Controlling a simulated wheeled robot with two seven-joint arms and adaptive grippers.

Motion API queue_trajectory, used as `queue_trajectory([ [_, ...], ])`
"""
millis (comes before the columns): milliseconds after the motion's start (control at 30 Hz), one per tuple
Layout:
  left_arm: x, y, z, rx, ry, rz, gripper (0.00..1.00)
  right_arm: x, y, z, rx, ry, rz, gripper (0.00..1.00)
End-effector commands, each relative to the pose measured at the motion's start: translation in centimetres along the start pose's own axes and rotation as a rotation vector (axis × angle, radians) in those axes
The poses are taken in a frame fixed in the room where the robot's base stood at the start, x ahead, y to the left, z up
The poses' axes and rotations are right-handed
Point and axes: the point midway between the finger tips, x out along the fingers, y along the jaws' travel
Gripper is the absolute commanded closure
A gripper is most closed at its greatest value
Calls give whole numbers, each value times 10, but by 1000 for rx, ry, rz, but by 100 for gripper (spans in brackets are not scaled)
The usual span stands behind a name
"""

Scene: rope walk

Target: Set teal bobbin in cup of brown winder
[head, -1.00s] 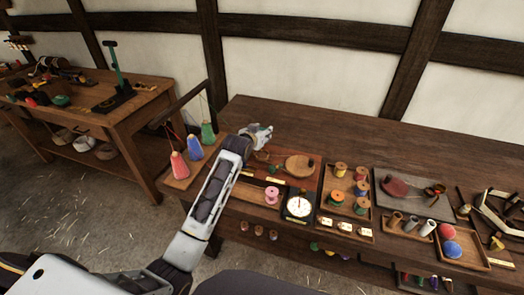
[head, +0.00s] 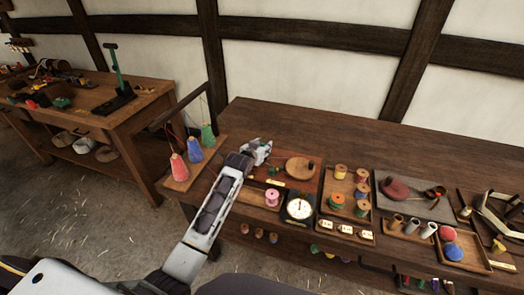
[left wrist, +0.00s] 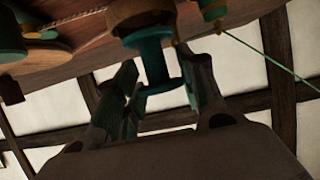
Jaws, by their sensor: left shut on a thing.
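My left gripper (head: 262,153) is over the left part of the bench, just left of a round brown wooden disc (head: 300,168) with a dark knob, which may be part of the brown winder. In the left wrist view the gripper (left wrist: 160,95) is shut on the teal bobbin (left wrist: 152,58), with a finger on each side. The bobbin's far end is against or very close to a round brown part (left wrist: 140,14), possibly the winder's cup; I cannot tell whether it sits inside. In the head view I cannot make out the held bobbin clearly. My right gripper is not in view.
Red, blue and green thread cones (head: 194,147) stand left of my left arm. A pink spool (head: 272,197) and a white dial (head: 298,208) are in front. A tray of several spools (head: 340,172) lies to the right. The bench's back (head: 300,125) is clear.

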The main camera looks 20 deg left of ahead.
Motion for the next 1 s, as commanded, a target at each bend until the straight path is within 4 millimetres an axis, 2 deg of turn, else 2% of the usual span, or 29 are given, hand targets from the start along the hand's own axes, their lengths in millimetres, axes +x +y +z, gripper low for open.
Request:
queue_trajectory([
  [200, 6, 0, 14, 0, 0, 0, 78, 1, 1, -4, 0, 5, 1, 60],
  [633, 7, 0, 17, 0, -1, 0, 78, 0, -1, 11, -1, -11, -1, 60],
  [667, 7, 0, 17, 0, 0, 0, 58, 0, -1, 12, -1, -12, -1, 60],
  [800, 7, 0, 17, 0, 0, 0, 40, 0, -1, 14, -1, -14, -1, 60],
  [1000, 7, 0, 17, 0, 0, 0, 39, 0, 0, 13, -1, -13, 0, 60],
])
